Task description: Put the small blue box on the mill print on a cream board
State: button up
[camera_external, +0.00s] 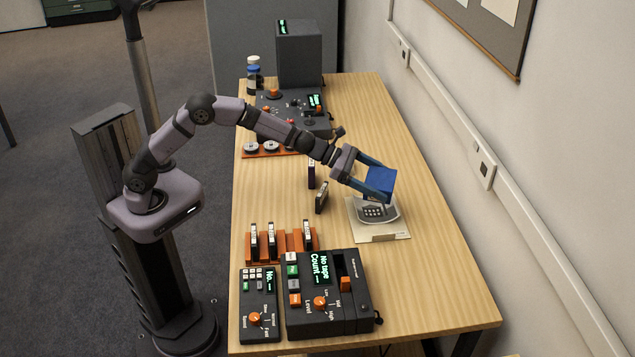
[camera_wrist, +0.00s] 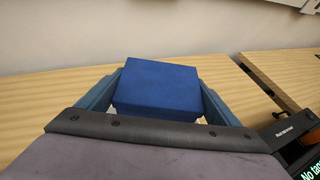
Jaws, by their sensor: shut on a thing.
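The small blue box (camera_external: 380,181) is held between the two blue fingers of my gripper (camera_external: 376,178), which is shut on it. In the wrist view the blue box (camera_wrist: 158,86) sits between the fingers (camera_wrist: 158,92), its top face tilted towards the camera. A cream board (camera_external: 391,238) lies flat on the table, just below the box in the outside view. Its print shows a grey keypad device, like a telephone or calculator; I cannot make out a mill. The box and fingers overlap the board's far edge in view and appear raised above it.
Dark control units (camera_external: 328,303) and an orange rack with cassettes (camera_external: 281,244) stand at the near left of the table. Loose dark cassettes (camera_external: 321,197) stand left of the board. More equipment (camera_external: 299,53) is at the far end. The table's right side is clear beside the wall.

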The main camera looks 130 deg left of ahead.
aim_at(376, 217)
jog(key=shift+f+b, duration=0.65)
jog(key=shift+f, duration=4.3)
jog(key=shift+f, duration=0.1)
jog(key=o, duration=0.8)
jog(key=shift+f, duration=0.1)
jog(key=shift+o, duration=1.4)
jog(key=shift+r, duration=0.2)
jog(key=shift+s, duration=0.15)
jog(key=b+v, duration=0.2)
jog(key=v, duration=0.9)
jog(key=shift+s+d+r, duration=0.15)
jog(key=shift+s+r, duration=0.1)
jog(key=shift+s, duration=0.05)
